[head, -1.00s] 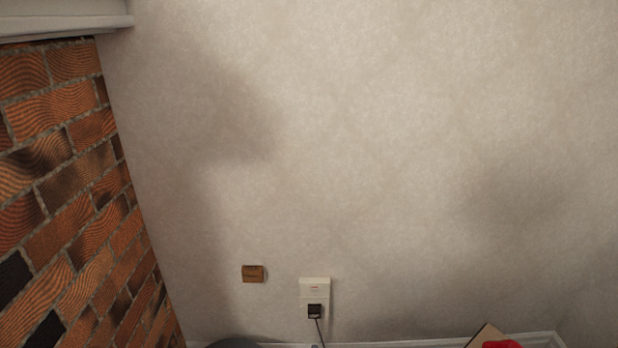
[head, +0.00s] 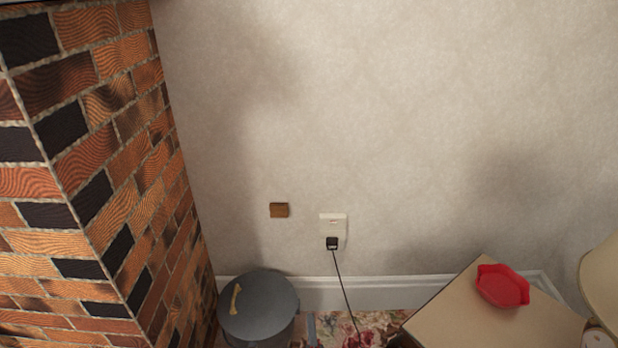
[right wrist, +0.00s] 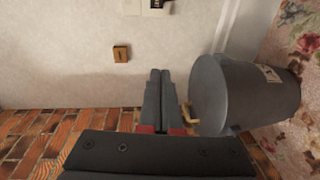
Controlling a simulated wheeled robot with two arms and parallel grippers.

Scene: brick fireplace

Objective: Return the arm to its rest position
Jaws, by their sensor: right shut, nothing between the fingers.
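My right gripper (right wrist: 160,72) shows in the right wrist view with its two dark fingers side by side and touching, nothing between them. In the head view what looks like its grey tip (head: 311,328) shows at the bottom edge, just right of a grey round bin (head: 262,305). In the right wrist view the bin (right wrist: 255,95) is right of the fingers, its tan handle (right wrist: 190,116) close beside them in the picture; I cannot tell whether they touch. My left gripper is in no view.
A brick fireplace (head: 100,180) stands at the left. The wall holds a brown plate (head: 279,210) and a white socket (head: 333,222) with a black plug and hanging cord. A table (head: 470,315) bearing a red dish (head: 503,286) and a lamp (head: 604,280) are at the right.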

